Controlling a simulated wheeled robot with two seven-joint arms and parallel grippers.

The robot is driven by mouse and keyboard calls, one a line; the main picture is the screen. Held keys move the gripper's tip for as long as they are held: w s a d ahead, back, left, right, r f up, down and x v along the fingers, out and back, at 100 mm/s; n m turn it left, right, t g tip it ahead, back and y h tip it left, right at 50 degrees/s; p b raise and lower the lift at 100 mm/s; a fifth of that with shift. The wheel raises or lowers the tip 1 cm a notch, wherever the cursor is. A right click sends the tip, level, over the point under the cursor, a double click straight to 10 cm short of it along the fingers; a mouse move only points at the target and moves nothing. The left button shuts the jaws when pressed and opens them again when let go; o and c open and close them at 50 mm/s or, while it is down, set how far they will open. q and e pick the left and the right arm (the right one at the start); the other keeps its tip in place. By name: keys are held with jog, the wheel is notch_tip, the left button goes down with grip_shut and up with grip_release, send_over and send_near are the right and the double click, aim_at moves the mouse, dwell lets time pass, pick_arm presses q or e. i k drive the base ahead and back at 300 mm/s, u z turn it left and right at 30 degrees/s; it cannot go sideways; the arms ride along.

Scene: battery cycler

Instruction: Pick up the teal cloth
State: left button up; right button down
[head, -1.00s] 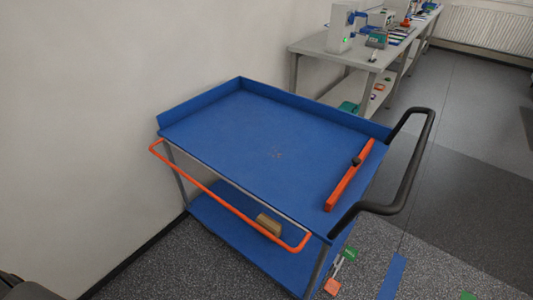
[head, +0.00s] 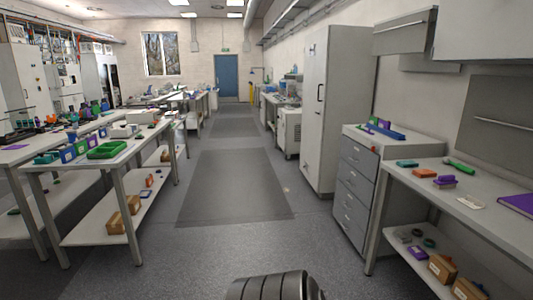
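I cannot make out a teal cloth for certain. Neither of my grippers is in view.
A grey floor aisle (head: 235,187) runs clear down the middle to a blue door (head: 226,75). The near left bench (head: 88,170) holds a green tray (head: 107,150). A drawer cabinet (head: 355,185), a tall cabinet (head: 328,120) and the right bench (head: 490,210) line the right side.

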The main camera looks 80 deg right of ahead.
aim_at(404, 164)
jog(key=z, duration=3)
jog(key=i, duration=3.45)
jog(key=z, duration=3.15)
